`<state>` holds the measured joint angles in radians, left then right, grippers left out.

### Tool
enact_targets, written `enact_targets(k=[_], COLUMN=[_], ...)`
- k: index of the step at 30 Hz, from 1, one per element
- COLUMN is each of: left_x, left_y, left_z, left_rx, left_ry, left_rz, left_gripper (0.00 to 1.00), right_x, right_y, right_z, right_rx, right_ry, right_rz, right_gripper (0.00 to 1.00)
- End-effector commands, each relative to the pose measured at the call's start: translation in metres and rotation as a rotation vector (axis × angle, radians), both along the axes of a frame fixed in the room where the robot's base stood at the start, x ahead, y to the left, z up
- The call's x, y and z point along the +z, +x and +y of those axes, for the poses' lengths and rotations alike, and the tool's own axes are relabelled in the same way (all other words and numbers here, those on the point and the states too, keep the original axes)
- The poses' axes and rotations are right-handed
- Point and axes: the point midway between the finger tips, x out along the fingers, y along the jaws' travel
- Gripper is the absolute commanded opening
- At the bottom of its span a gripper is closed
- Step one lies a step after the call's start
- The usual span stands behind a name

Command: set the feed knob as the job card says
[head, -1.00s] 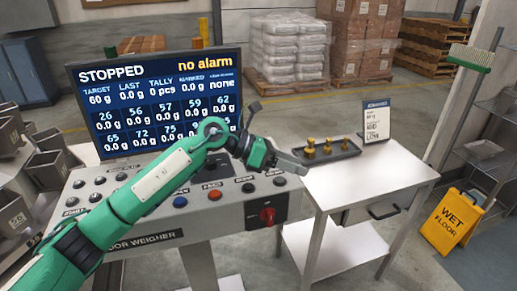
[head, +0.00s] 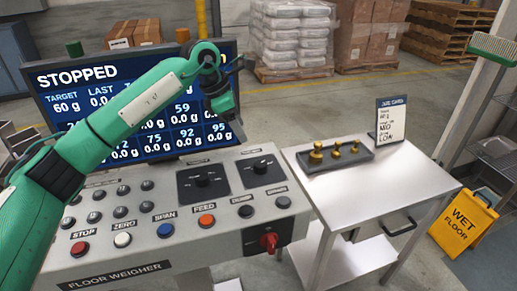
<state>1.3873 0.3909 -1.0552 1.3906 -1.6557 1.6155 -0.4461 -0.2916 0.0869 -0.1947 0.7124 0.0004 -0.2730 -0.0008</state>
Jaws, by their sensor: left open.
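The floor weigher's panel (head: 115,240) has two black rotary dials on dark plates, a left one (head: 203,180) and a right one (head: 260,167). Their labels are too small to read surely, so I cannot tell which is the feed knob. The job card (head: 391,122) stands on the side table; its large words look like MED and, at the bottom, LOW. My left gripper (head: 236,135) is open and empty, in front of the screen's lower right, above and apart from the dials. My right gripper is not in view.
The screen (head: 60,95) reads STOPPED, partly hidden by my left arm. Push buttons, including an orange one (head: 207,220), line the panel; a red rotary switch (head: 268,242) is on its front. A tray (head: 335,160) with brass weights and a wet-floor sign (head: 463,222) are to the right.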

Motion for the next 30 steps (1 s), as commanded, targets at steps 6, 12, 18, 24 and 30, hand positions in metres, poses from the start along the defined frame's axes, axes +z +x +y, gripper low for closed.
enact_targets(k=[6,12,18,24,30], left_x=[-0.015,-0.052,-0.090,-0.117,-0.127], left_y=[0.001,0.003,0.006,0.008,0.009], left_z=[-0.006,-0.022,-0.038,-0.048,-0.051], left_rx=[0.000,-0.001,0.000,0.000,0.000], left_ry=[0.003,0.002,0.001,0.002,0.002], left_rz=[0.003,0.005,0.003,0.003,-0.001], left_gripper=[0.58,0.58,0.58,0.58,0.58], right_x=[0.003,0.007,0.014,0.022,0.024], right_y=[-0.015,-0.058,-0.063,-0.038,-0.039], right_z=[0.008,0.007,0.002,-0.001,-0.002], right_rx=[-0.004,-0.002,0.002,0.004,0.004], right_ry=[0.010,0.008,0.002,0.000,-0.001], right_rz=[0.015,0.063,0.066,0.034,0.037], right_gripper=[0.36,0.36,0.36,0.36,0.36])
